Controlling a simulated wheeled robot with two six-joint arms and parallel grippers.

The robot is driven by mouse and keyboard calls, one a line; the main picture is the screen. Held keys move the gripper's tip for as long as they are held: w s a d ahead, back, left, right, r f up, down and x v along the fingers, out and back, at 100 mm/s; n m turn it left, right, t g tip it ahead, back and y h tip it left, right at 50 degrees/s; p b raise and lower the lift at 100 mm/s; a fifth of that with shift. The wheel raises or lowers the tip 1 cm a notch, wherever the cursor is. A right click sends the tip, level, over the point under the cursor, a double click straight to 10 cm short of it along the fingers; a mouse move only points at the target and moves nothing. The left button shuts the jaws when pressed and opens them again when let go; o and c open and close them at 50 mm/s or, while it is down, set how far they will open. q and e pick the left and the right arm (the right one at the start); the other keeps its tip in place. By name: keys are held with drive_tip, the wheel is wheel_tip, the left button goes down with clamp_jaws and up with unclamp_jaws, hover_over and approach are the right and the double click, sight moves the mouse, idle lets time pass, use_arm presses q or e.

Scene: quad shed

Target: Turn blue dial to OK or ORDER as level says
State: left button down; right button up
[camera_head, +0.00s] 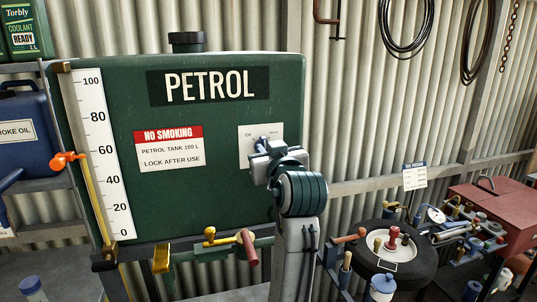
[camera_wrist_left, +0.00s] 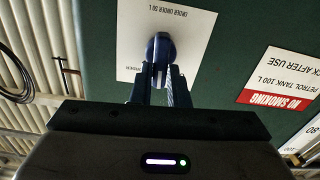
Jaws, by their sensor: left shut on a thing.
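The green petrol tank (camera_head: 220,215) fills the middle of the head view. Its level scale (camera_head: 99,140) runs from 0 to 100. The yellow column beside it tops out near the 60 mark, by an orange marker (camera_head: 65,160). A white card (camera_head: 246,133) on the tank sits behind the blue dial (camera_wrist_left: 160,50). In the left wrist view the card (camera_wrist_left: 196,30) appears upside down and reads "ORDER UNDER 50 L". My left gripper (camera_head: 263,146) is shut on the dial; its fingers (camera_wrist_left: 160,85) clasp the dial's grip. My arm hides much of the dial in the head view. My right gripper is out of view.
A tap with a yellow knob and red handle (camera_head: 247,247) sits below the tank. At the right stand a black wheel (camera_head: 412,270) and a red toolbox (camera_head: 495,210). A blue can (camera_head: 28,130) is on the left shelf. Cables hang on the corrugated wall.

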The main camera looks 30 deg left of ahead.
use_arm(q)
drive_tip(key=n+b, duration=0.3)
drive_tip(key=n, duration=0.1)
drive_tip(key=n+b, duration=0.4)
drive_tip(key=shift+s+a+f+b, duration=0.1)
drive_tip(key=shift+s+a+b, duration=0.1)
drive_tip(key=shift+b, duration=0.1)
idle(0.5)
